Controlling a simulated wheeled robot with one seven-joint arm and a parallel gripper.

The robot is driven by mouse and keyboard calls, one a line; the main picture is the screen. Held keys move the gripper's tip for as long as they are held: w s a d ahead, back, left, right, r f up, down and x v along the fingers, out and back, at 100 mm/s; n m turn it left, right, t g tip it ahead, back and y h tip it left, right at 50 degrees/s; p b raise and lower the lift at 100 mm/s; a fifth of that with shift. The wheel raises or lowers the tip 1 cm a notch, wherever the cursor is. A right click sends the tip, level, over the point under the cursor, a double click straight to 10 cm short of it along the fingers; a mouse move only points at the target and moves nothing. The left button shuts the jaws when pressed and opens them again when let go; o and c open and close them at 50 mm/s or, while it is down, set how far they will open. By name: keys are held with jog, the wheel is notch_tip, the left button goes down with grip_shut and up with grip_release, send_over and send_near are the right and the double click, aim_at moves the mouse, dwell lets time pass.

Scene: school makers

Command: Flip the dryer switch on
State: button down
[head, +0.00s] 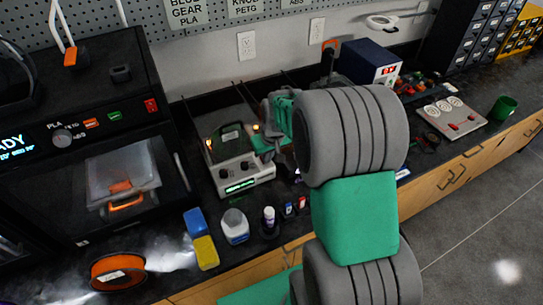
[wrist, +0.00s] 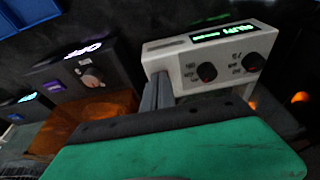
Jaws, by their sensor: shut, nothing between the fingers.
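A pale box-shaped unit (head: 238,172) with a green display and knobs stands on the bench in the head view. It also shows in the wrist view (wrist: 190,62), with two dark knobs under the display. No readable label tells me whether it is the dryer, and I cannot make out its switch. My gripper (head: 264,146) is at this unit's right side in the head view. In the wrist view my gripper's fingers (wrist: 158,92) are together and empty, close in front of the unit's left part. I cannot tell whether they touch it.
A black machine (head: 80,115) with a red switch (head: 151,105) stands at left. A black unit with a knob (wrist: 92,78) shows in the wrist view.

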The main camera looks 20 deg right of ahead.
jog(key=shift+w+a, duration=0.15)
jog(key=shift+a, duration=0.1)
jog(key=shift+w+r, duration=0.3)
jog(key=shift+w, duration=0.4)
jog(key=shift+r, duration=0.1)
jog(key=shift+r+p, duration=0.4)
jog(key=v, duration=0.1)
jog(key=p+v, duration=0.2)
jog(key=shift+w+r, duration=0.25)
jog(key=shift+r, duration=0.1)
jog(key=s+b+v, duration=0.2)
jog(key=v, duration=0.7)
jog(key=shift+s+f, duration=0.1)
jog(key=shift+f, duration=0.05)
